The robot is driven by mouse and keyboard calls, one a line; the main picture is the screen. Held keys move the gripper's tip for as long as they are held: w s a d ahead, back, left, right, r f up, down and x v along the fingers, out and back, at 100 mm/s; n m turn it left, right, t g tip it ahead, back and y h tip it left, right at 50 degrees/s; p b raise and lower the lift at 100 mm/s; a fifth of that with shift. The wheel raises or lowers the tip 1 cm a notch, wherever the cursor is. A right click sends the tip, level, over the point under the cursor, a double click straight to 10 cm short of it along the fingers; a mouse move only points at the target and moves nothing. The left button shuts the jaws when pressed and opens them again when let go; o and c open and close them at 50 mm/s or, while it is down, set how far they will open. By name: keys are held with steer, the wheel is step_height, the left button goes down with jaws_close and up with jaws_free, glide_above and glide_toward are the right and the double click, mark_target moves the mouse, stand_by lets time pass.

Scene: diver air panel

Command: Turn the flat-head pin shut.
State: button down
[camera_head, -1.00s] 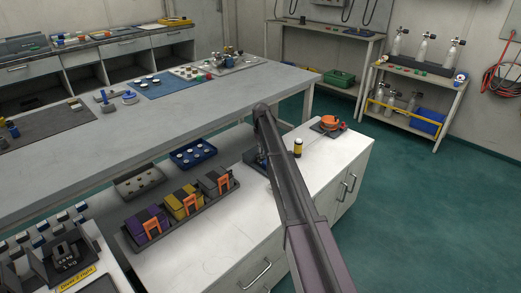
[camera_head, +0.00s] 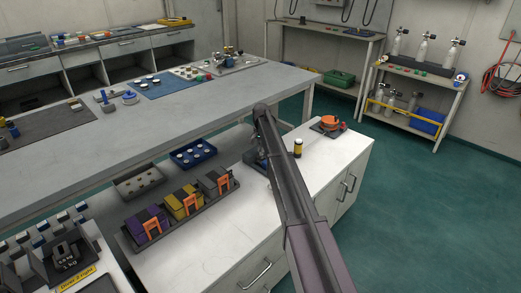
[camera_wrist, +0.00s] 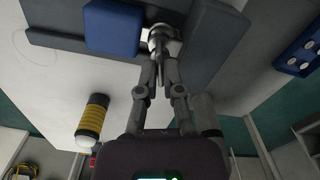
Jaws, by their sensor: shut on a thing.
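The flat-head pin (camera_wrist: 158,36) is a pale metal piece at the top of the wrist view, mounted on a dark grey fixture (camera_wrist: 216,45) with a blue block (camera_wrist: 113,28) beside it. My gripper (camera_wrist: 160,68) is shut on the pin's flat head, with a finger on each side. The fingers hide part of the head, so I cannot tell its exact angle. In the head view my arm covers the gripper and the pin. Only an edge of the dark fixture (camera_head: 251,160) shows left of the arm.
A yellow-and-black cylinder (camera_head: 298,148) stands right of my arm on the white cabinet top; the wrist view shows it too (camera_wrist: 90,122). An orange device (camera_head: 329,123) sits farther right. A tray of purple, yellow and grey blocks (camera_head: 183,203) lies left. The front countertop is clear.

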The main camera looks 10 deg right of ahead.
steer(key=m, duration=0.7)
steer(key=shift+d, duration=0.1)
steer(key=m, duration=0.7)
steer(key=shift+m, duration=0.3)
steer(key=m, duration=1.2)
steer(key=c, duration=0.8)
jaws_free()
steer(key=shift+r, duration=0.1)
